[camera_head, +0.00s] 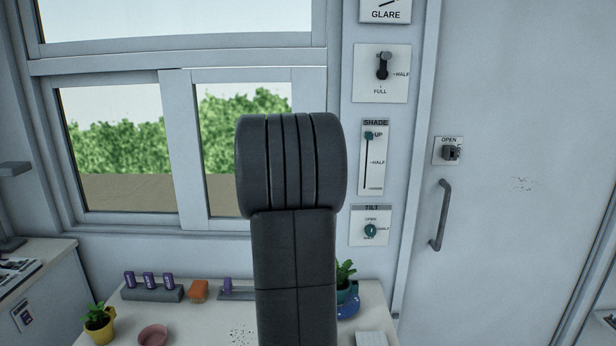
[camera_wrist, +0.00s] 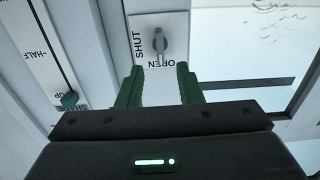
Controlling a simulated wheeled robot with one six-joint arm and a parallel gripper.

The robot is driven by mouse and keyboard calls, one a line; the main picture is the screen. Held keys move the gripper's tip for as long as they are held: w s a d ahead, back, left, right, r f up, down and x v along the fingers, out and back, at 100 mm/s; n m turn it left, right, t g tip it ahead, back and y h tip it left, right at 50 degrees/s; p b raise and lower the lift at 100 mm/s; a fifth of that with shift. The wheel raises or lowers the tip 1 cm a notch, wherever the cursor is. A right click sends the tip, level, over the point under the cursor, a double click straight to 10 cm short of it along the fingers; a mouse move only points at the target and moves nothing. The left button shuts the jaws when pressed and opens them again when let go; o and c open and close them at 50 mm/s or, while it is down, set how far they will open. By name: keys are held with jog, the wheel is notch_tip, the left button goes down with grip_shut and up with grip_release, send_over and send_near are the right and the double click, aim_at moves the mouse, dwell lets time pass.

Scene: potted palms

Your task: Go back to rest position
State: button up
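My gripper (camera_wrist: 160,74) shows in the wrist view with its two green fingers apart and nothing between them. A white panel marked SHUT and OPEN (camera_wrist: 178,22) lies just beyond the fingertips. Its grey knob (camera_wrist: 158,42) sits between the line of the two fingers, with its handle seeming to point towards OPEN. The knob looks clear of the fingers. In the head view my dark arm stands upright in the middle and hides my gripper and this panel.
The shade slider (camera_head: 368,136) is at UP; it also shows in the wrist view (camera_wrist: 70,99). A tilt dial (camera_head: 370,230) is below it. A door handle (camera_head: 440,215) is at right.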

jog(key=shift+m, duration=0.3)
jog(key=w+p, duration=0.2)
jog(key=w, duration=0.7)
jog(key=shift+w, duration=0.25)
jog(key=m, duration=0.4)
jog(key=shift+s+b, duration=0.1)
jog(key=shift+b, duration=0.2)
jog(key=m+b, duration=0.1)
jog(key=m, duration=0.4)
jog(key=shift+r+m, duration=0.15)
jog(key=shift+m, duration=0.25)
